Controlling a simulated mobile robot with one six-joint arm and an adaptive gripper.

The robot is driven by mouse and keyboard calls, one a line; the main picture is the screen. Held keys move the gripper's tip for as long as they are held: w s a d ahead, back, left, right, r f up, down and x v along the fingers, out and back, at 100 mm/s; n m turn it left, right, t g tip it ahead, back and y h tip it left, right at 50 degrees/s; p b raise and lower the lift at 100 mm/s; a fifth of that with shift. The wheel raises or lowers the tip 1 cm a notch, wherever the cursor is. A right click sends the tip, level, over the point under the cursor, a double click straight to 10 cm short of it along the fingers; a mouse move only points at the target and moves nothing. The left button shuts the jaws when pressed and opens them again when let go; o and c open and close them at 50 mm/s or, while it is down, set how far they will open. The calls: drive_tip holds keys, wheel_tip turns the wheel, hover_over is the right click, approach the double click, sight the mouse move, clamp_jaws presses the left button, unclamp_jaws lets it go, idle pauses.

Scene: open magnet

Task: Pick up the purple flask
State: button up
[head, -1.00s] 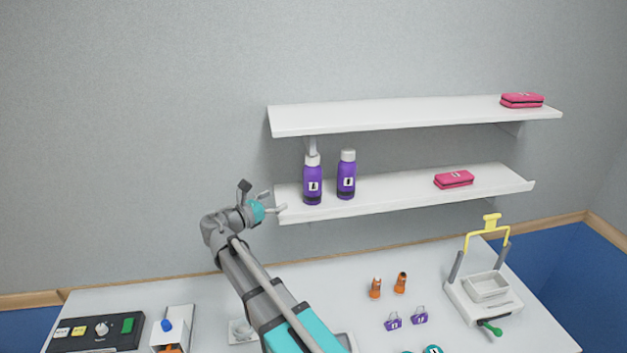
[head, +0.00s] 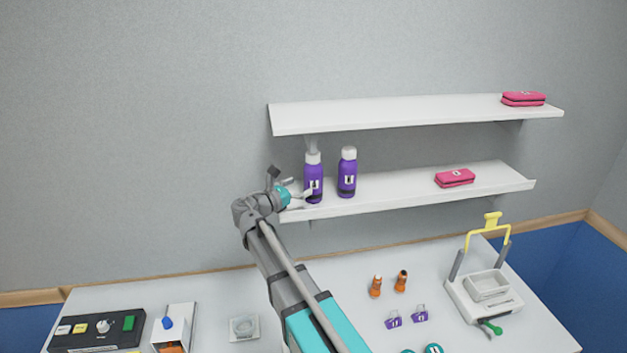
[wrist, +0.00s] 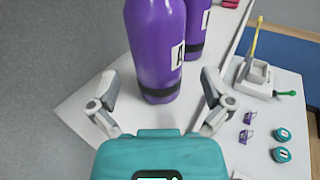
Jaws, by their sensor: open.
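Two purple flasks with white caps and white labels stand upright on the left part of the lower shelf. The left flask (head: 313,180) is nearer my gripper, and the right flask (head: 347,174) stands just beside it. My gripper (head: 303,194) is at the shelf's left end, next to the left flask. In the wrist view my gripper (wrist: 160,112) is open, with its fingers spread to either side of the left flask's (wrist: 155,50) base. The flask stands ahead of and partly between the fingertips. The right flask (wrist: 197,40) shows behind it. The caps are out of the wrist view.
The lower shelf (head: 400,193) also holds a pink case (head: 455,178). The upper shelf (head: 400,115) is above the flasks and carries another pink case (head: 523,99). The table (head: 215,290) below holds orange items, small purple items and a white device (head: 487,290).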

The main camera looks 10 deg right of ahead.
sight(309, 158)
drive_tip(key=shift+d, duration=0.1)
idle(0.3)
drive_tip(key=shift+x, duration=2.65)
drive_tip(key=shift+w+r, duration=0.1)
drive_tip(key=shift+w, duration=0.1)
drive_tip(key=c, duration=1.1)
drive_tip(key=shift+r, duration=0.1)
drive_tip(key=shift+s+r+p, duration=0.25)
drive_tip(key=shift+r+p, duration=0.35)
drive_tip(key=shift+p, duration=0.2)
wheel_tip(309, 158, up, 6)
drive_tip(key=p, duration=0.6)
drive_tip(key=shift+r, duration=0.15)
drive_tip(key=s, duration=1.9)
drive_tip(key=shift+s+f, duration=0.3)
drive_tip(key=shift+f, duration=0.05)
